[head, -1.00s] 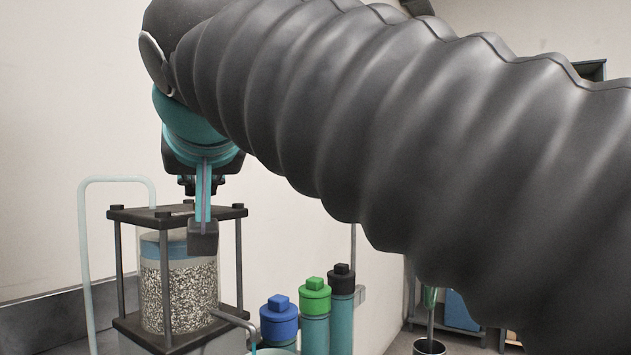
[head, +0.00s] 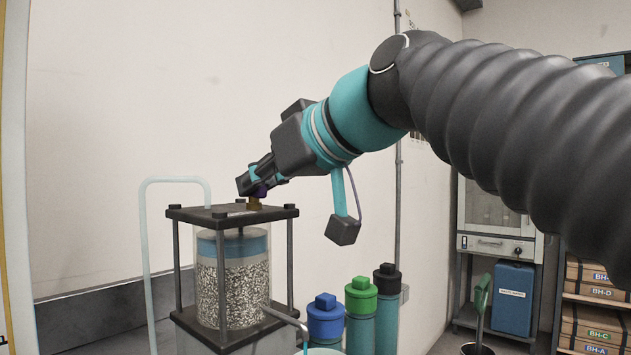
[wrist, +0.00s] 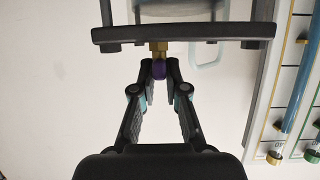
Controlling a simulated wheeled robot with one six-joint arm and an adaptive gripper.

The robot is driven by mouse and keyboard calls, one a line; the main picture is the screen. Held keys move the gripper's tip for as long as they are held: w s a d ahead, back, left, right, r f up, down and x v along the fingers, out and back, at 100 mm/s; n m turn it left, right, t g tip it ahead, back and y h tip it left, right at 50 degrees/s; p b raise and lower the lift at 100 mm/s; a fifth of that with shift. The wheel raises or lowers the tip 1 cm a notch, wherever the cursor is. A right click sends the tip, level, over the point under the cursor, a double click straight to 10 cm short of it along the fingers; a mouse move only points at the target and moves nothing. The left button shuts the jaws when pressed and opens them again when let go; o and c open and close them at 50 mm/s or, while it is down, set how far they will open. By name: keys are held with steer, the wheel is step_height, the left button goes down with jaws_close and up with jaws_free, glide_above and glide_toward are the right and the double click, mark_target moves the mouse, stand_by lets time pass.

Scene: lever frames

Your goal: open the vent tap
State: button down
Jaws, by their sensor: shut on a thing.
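The vent tap has a brass body (head: 254,204) standing on the dark top plate (head: 188,214) of a clear cell filled with speckled grains (head: 238,290). Its purple handle (wrist: 159,70) shows in the wrist view, between my fingertips, with the brass stem (wrist: 159,49) joining it to the plate (wrist: 215,32). My gripper (head: 256,184) comes in from the right, tilted slightly down, just above the plate. It is shut on the purple handle. In the head view the fingers hide most of the handle, so its turn is hard to tell.
A pale bent tube (head: 146,225) rises left of the cell. Blue-, green- and black-capped cylinders (head: 361,297) stand to its right. A cabinet (head: 497,220) and shelved boxes (head: 597,300) are at the far right. The wall behind is bare.

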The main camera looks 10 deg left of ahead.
steer(key=shift+f+n+g, duration=0.1)
steer(key=shift+n+g, duration=0.2)
steer(key=shift+g, duration=0.1)
stand_by(0.3)
steer(key=c, duration=1.2)
jaws_free()
steer(key=v, duration=1.2)
steer(key=shift+f, duration=0.1)
